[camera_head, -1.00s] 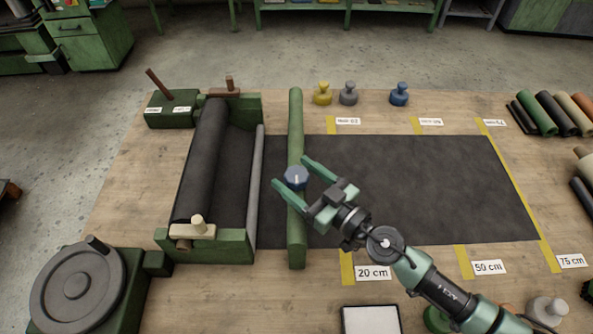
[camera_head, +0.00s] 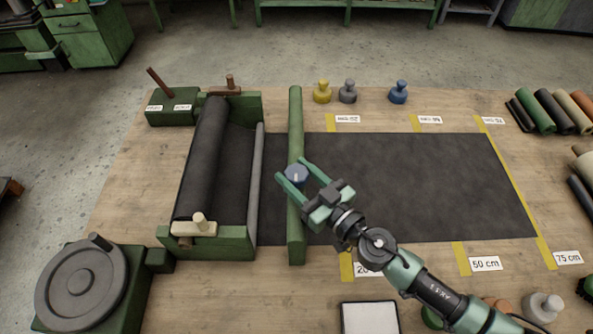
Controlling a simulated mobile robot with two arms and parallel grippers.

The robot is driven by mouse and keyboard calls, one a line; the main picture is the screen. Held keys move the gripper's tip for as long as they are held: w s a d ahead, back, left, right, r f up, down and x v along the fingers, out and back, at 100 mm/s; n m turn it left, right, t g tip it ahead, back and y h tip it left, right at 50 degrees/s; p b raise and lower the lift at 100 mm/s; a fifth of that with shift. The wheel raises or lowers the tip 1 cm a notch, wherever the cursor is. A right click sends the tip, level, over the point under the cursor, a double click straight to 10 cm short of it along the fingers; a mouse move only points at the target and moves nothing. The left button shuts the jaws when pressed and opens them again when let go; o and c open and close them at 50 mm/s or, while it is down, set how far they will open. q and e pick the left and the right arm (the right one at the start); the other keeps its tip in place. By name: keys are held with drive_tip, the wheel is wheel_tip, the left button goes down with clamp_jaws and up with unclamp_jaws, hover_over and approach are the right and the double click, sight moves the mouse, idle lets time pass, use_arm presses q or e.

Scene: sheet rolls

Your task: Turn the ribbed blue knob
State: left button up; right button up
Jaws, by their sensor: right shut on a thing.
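The ribbed blue knob (camera_head: 296,175) sits on the green bar (camera_head: 297,222) that crosses the dark sheet, with a pale mark on its top. My right gripper (camera_head: 291,170) reaches in from the lower right. Its two green fingers lie on either side of the knob and are shut on it. My left gripper does not show.
The dark sheet (camera_head: 430,185) lies flat to the right of the bar, with yellow tape marks and labels. A roll (camera_head: 203,160) sits in a green frame on the left. Yellow (camera_head: 322,93), grey (camera_head: 347,93) and blue (camera_head: 398,93) weights stand behind the sheet.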

drive_tip(key=shift+r+m+t+h, duration=0.1)
drive_tip(key=shift+m+t+h, duration=0.4)
drive_tip(key=shift+m+h, duration=0.1)
drive_tip(key=shift+m+t+h, duration=0.5)
drive_tip(key=shift+m+h, duration=0.1)
drive_tip(key=shift+h, duration=0.2)
drive_tip(key=h, duration=0.1)
drive_tip(key=m+t+h+b, duration=0.1)
drive_tip(key=m+h+b, duration=0.1)
drive_tip(key=shift+f+h, duration=0.25)
drive_tip(key=shift+h, duration=0.05)
drive_tip(key=shift+r+m+t+h+b, duration=0.2)
drive_tip(key=shift+m+t+h+b, duration=0.25)
drive_tip(key=shift+h+b, duration=0.2)
drive_tip(key=o, duration=1.4)
drive_tip(key=shift+c, duration=0.2)
